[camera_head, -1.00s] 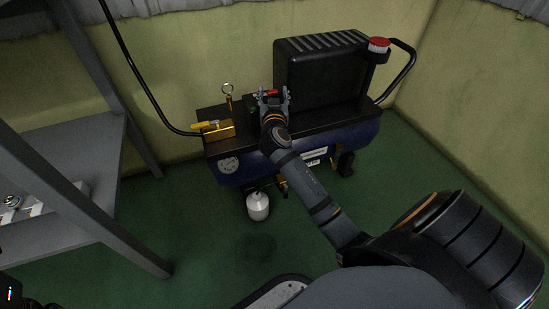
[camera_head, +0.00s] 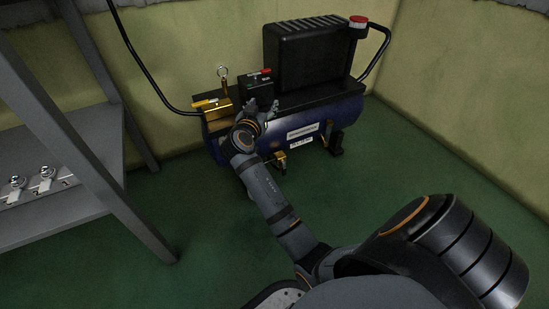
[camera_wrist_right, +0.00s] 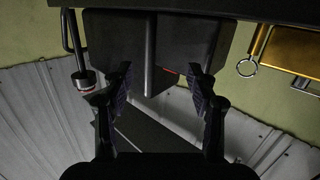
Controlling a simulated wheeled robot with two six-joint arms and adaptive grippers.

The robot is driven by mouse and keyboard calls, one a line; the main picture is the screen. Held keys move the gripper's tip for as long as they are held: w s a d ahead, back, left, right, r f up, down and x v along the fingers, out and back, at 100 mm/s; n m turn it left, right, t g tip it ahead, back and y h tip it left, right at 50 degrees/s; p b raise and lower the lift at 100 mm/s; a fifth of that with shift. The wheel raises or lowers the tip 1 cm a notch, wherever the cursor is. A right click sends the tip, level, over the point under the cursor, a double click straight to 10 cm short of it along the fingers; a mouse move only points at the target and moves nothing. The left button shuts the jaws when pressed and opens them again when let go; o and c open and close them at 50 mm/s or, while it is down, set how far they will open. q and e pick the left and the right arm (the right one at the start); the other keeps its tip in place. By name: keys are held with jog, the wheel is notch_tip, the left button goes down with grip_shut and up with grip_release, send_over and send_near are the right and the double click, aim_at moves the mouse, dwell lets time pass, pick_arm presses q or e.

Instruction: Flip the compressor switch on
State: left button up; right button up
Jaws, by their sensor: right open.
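The compressor (camera_head: 325,112) is a dark blue tank with a black top and a tall black housing (camera_head: 312,58), standing against the wall. A small black switch box (camera_head: 256,88) sits on its top left of the housing, with a small red part (camera_head: 266,71) on its upper side. I cannot tell the switch's position. My right gripper (camera_head: 262,107) is open, just in front of and below the box. In the right wrist view, its fingers (camera_wrist_right: 160,90) are spread and empty, with a thin red sliver (camera_wrist_right: 169,72) of the box beyond them.
A brass block (camera_head: 212,107) with a yellow handle and a ring pin (camera_head: 223,78) stands left of the box. A black hose (camera_head: 150,75) runs down to it. A red-capped filter (camera_head: 357,24) is on the right. A grey shelf (camera_head: 60,185) stands left; the green floor (camera_head: 180,240) is open.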

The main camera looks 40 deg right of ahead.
jog(key=s+a+f+n+g+y, duration=0.3)
jog(key=s+a+f+n+y, duration=0.1)
jog(key=s+f, duration=0.8)
notch_tip(320, 180, down, 3)
jog(key=shift+s+a+f+n+y+p, duration=0.2)
jog(key=shift+s+n+y+p, duration=0.25)
jog(key=shift+y, duration=0.75)
jog(key=shift+w+r, duration=0.1)
jog(key=shift+w, duration=0.05)
